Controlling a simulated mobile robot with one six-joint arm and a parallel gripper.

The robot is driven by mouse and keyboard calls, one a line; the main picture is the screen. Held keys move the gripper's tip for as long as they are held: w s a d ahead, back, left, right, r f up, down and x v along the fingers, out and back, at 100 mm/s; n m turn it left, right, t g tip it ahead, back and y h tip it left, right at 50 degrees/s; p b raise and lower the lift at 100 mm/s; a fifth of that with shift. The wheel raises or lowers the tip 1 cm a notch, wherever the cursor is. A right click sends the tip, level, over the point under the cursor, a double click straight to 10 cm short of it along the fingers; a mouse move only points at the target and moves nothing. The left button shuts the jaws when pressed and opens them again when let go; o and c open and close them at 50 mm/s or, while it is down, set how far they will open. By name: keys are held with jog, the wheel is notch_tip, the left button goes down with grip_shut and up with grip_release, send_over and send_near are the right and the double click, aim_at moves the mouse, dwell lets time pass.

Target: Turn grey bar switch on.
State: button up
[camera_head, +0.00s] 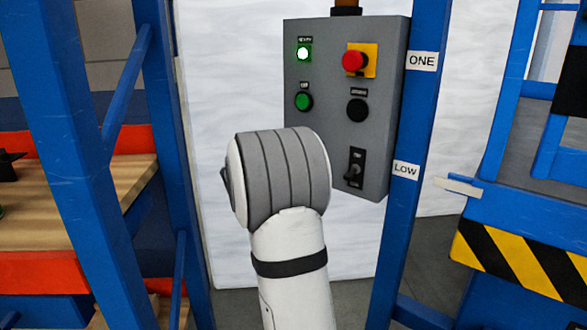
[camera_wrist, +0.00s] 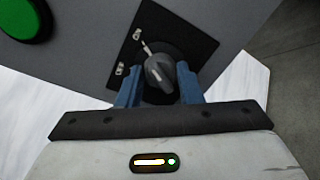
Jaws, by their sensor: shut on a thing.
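The grey bar switch (camera_wrist: 160,72) sits on a black plate (camera_wrist: 188,48) on the grey panel, with small white labels beside it. The bar is tilted in the wrist view, its upper end towards the upper left. My gripper (camera_wrist: 158,90) has its two blue fingers on either side of the bar and is shut on it. My arm's wrist stands in front of the panel's lower left there, and I cannot make out the fingers.
Above the switch are a lit white-green lamp (camera_head: 303,54), a red button (camera_head: 353,61) on yellow, a green button (camera_head: 303,101) and a black knob (camera_head: 357,109). A blue post (camera_head: 412,130) runs close along the panel's right side. A wooden shelf (camera_head: 75,200) is at left.

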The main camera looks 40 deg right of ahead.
jog(key=shift+w+r, duration=0.15)
jog(key=shift+r, duration=0.1)
dwell(0.3)
jog(key=o, duration=1)
jog(key=shift+f, duration=0.25)
jog(key=shift+c, duration=0.2)
jog(key=v, duration=0.7)
jog(key=shift+a+p, duration=0.3)
jog(key=shift+a, duration=0.1)
